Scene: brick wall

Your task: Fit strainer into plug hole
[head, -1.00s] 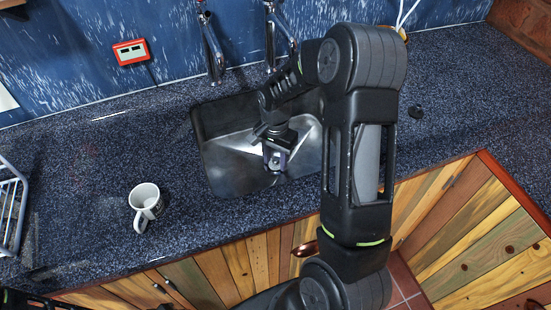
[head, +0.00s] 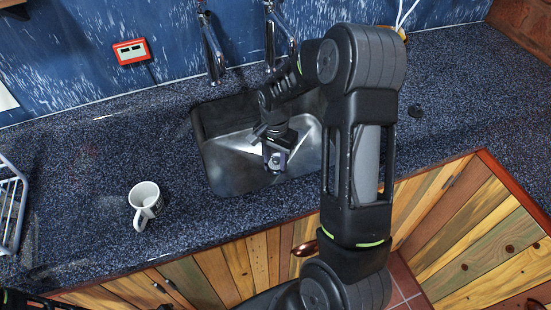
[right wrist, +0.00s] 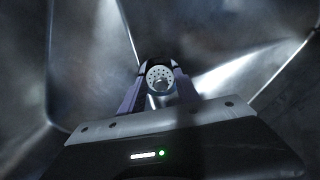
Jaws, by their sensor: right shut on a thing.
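My right gripper (head: 275,159) is down inside the metal sink basin (head: 222,166). It is shut on the strainer (right wrist: 160,78), a small round metal disc with holes and a central knob. In the right wrist view the strainer sits between the fingertips, its perforated face towards the camera. In the head view it shows only as a small pale spot at the fingertips. The plug hole cannot be made out in either view; my gripper and arm cover part of the basin.
Two taps (head: 212,50) stand behind the sink. A white mug (head: 144,203) stands on the speckled counter (head: 90,170) left of the basin, and a wire rack (head: 12,205) is at the far left.

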